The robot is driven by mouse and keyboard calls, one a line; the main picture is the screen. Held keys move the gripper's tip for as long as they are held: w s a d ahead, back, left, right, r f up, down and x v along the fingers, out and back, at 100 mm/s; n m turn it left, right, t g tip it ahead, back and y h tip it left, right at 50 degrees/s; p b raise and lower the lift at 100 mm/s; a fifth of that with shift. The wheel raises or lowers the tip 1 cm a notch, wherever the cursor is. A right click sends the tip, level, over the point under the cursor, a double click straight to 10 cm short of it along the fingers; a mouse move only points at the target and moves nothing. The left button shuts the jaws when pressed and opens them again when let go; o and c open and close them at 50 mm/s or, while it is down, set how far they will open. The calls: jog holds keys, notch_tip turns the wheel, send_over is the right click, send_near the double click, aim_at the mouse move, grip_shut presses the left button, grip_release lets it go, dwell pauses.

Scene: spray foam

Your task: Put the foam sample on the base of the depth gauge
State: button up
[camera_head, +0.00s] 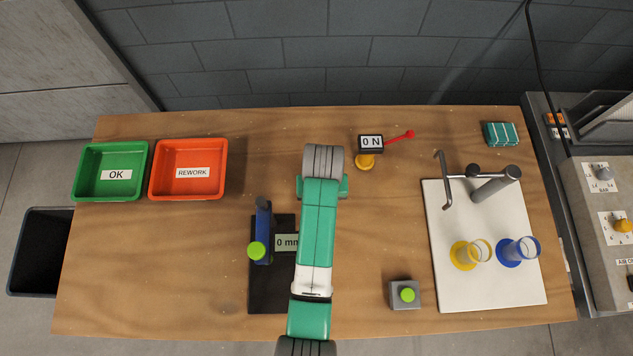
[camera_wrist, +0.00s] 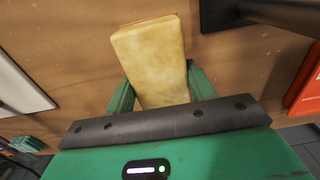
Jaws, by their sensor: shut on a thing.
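The foam sample (camera_wrist: 155,58) is a pale yellow block in the wrist view. My gripper (camera_wrist: 160,88) is shut on it, with a green finger on each side, and the block's far end sticks out beyond the fingers. In the head view my arm hides the gripper and the foam. The depth gauge has a black base (camera_head: 268,290), a blue upright (camera_head: 264,220) with a green knob and a "0 mm" display (camera_head: 286,242). My arm covers the right part of the gauge. A dark part (camera_wrist: 222,16), apparently the gauge, shows at the top right of the wrist view, apart from the foam.
Green OK (camera_head: 78,172) and orange REWORK (camera_head: 187,197) trays stand at the left. A force gauge (camera_head: 370,143) reads "0 N" at the back. A white board (camera_head: 470,294) at the right carries a stand and two cups. A grey button box (camera_head: 405,294) stands in front.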

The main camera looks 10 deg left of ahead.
jog(key=shift+f+b, duration=0.55)
jog(key=shift+f, duration=2.35)
jog(key=shift+f, duration=0.15)
jog(key=o, duration=1)
notch_tip(320, 180, up, 12)
jog(key=shift+r+p, duration=0.2)
jog(key=shift+p, duration=1.05)
